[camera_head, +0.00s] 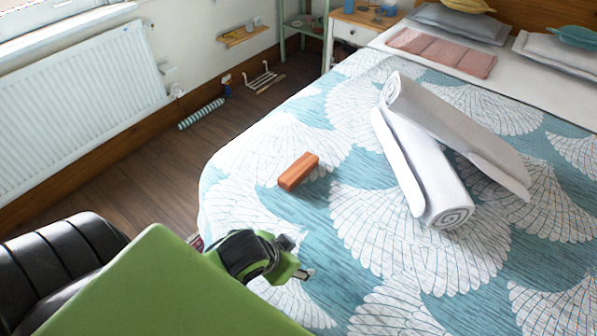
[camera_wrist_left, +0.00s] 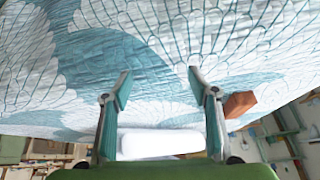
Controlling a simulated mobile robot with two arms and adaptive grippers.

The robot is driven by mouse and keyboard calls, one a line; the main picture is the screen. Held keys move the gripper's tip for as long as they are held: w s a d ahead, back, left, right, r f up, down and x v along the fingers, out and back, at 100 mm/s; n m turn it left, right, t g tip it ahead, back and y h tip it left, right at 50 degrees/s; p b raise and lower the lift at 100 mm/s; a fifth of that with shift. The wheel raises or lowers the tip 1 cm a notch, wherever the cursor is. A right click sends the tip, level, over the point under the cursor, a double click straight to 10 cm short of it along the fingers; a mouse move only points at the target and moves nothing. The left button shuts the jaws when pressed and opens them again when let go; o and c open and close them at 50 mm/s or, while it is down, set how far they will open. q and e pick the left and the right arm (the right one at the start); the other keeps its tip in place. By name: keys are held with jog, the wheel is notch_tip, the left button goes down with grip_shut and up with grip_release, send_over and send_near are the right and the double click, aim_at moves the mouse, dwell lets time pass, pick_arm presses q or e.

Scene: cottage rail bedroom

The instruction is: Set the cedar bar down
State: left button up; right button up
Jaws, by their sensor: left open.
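The cedar bar (camera_head: 298,171) is a small orange-brown block lying on the bed, near its left side. It also shows in the left wrist view (camera_wrist_left: 239,104), just outside the right-hand finger and apart from it. My left gripper (camera_head: 302,272) is over the near part of the bed, closer to me than the bar. In the left wrist view my left gripper (camera_wrist_left: 159,73) has its two fingers spread wide with nothing between the tips. My right gripper is not in view.
The bed (camera_head: 330,225) has a teal and white fan-patterned cover. Two rolled white towels (camera_head: 425,180) lie crossed to the right of the bar. A folded pink cloth (camera_head: 440,52) and pillows are at the far end. The cover around the bar is clear. A radiator (camera_head: 80,95) is at left.

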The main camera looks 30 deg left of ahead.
pick_arm(q)
jog(key=w+a+r, duration=0.1)
jog(key=w+a, duration=0.1)
jog(key=w, duration=0.1)
jog(key=w+a+r+t, duration=0.1)
jog(key=w+a, duration=0.1)
jog(key=w, duration=0.1)
jog(key=w+a+r+t, duration=0.1)
jog(key=w+a, duration=0.1)
jog(key=w, duration=0.1)
jog(key=shift+w+a, duration=0.35)
jog(key=shift+w, duration=0.05)
jog(key=n+t, duration=0.1)
jog(key=n, duration=0.1)
send_near(298, 168)
jog(key=v, duration=0.3)
jog(key=x, duration=0.8)
jog(key=shift+w+d+f+b, duration=0.15)
jog(key=shift+w+b, duration=0.05)
jog(key=shift+b, duration=0.1)
jog(key=shift+x, duration=2.65)
jog(key=c, duration=1.2)
jog(key=shift+c, duration=0.8)
